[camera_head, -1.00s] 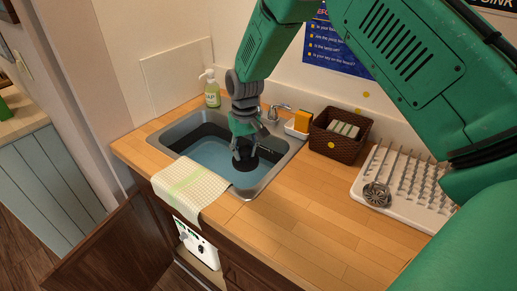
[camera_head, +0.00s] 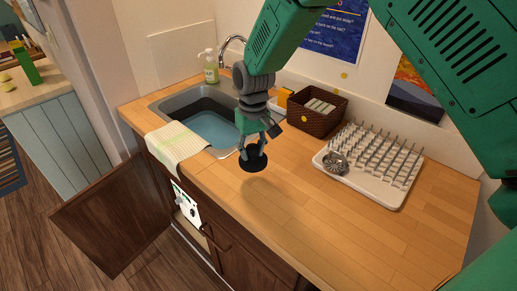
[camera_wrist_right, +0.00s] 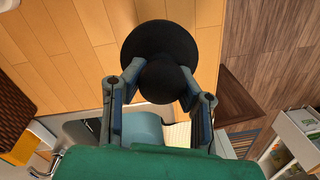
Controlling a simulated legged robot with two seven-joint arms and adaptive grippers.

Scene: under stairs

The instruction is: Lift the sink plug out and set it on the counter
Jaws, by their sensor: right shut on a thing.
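The black sink plug (camera_head: 253,162) is a round disc with a knob, held below my right gripper (camera_head: 254,148) above the wooden counter (camera_head: 290,190), just right of the sink. A shadow on the counter lies apart from the plug, below it in the head view. In the right wrist view the plug (camera_wrist_right: 160,38) sits between the two fingertips of my right gripper (camera_wrist_right: 158,82), which are shut on its knob. The grey sink (camera_head: 170,100) holds bluish water (camera_head: 212,128). My left gripper is not in view.
A white drying rack (camera_head: 385,190) with a metal strainer (camera_head: 335,162) stands to the right. A brown basket (camera_head: 316,110) and a soap bottle (camera_head: 210,68) are at the back. A towel (camera_head: 178,145) hangs over the front edge. An open cabinet door (camera_head: 110,220) juts out below. The front counter is clear.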

